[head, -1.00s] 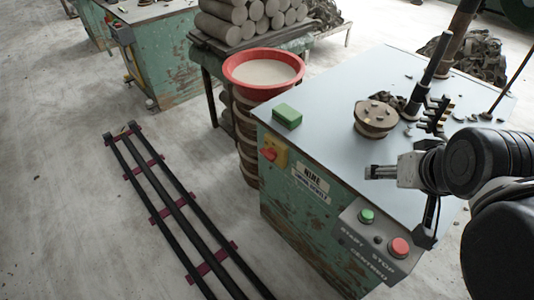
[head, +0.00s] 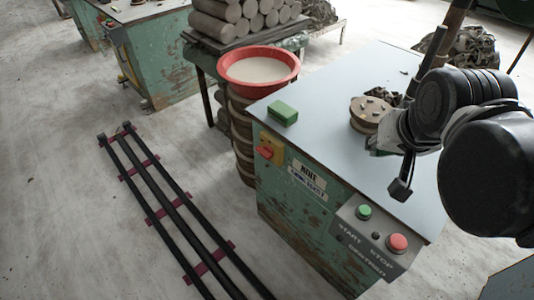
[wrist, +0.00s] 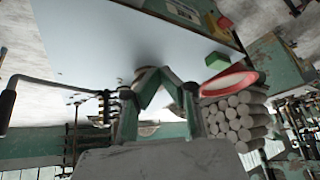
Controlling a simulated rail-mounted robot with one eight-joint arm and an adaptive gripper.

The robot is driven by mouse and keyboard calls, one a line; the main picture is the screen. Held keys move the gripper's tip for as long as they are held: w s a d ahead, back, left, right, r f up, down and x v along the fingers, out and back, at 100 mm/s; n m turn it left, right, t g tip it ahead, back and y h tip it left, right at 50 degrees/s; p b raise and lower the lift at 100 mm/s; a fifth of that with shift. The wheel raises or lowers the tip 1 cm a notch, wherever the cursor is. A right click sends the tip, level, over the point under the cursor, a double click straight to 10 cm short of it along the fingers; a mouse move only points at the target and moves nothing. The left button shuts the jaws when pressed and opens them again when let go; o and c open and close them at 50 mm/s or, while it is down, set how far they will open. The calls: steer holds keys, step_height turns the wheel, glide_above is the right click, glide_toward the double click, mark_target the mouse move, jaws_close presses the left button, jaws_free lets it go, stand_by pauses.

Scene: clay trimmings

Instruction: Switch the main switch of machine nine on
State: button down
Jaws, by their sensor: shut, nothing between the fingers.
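Machine nine is the worn green cabinet (head: 285,205) with a pale grey top and a label reading NINE. Its main switch is a red knob (head: 265,152) on a yellow plate (head: 276,144), high on the front face near the left corner. The red knob also shows near the top of the wrist view (wrist: 225,23). I cannot tell whether it is on or off. My gripper (head: 372,147) is over the tabletop, right of the switch and well apart from it. In the wrist view its fingers (wrist: 153,76) meet, shut and empty.
A green block (head: 283,113) lies on the top near the switch. A red basin (head: 258,70) stands behind it, left of the top. A round wheel (head: 366,112) is by my gripper. Green and red buttons (head: 397,243) are on the front right. Floor rails (head: 170,210) run at left.

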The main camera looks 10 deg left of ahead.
steer(key=w+a+f+m+g+b, duration=0.1)
steer(key=w+a+m+b, duration=0.1)
steer(key=w+a, duration=0.55)
steer(key=m+g+h+b, duration=0.2)
steer(key=m+g+b, duration=0.1)
steer(key=m, duration=0.2)
glide_above(268, 156)
steer(key=s+a, duration=0.2)
steer(key=s, duration=0.1)
step_height(268, 156, down, 17)
steer(key=shift+w+r, duration=0.2)
steer(key=b+x, duration=0.3)
steer(key=x, duration=0.9)
steer(key=shift+f, duration=0.25)
steer(key=shift+s+f, duration=0.1)
steer(key=shift+f, duration=0.65)
steer(key=shift+s+a+t+b, duration=0.1)
steer(key=shift+t+b, duration=0.2)
steer(key=shift+b, duration=0.1)
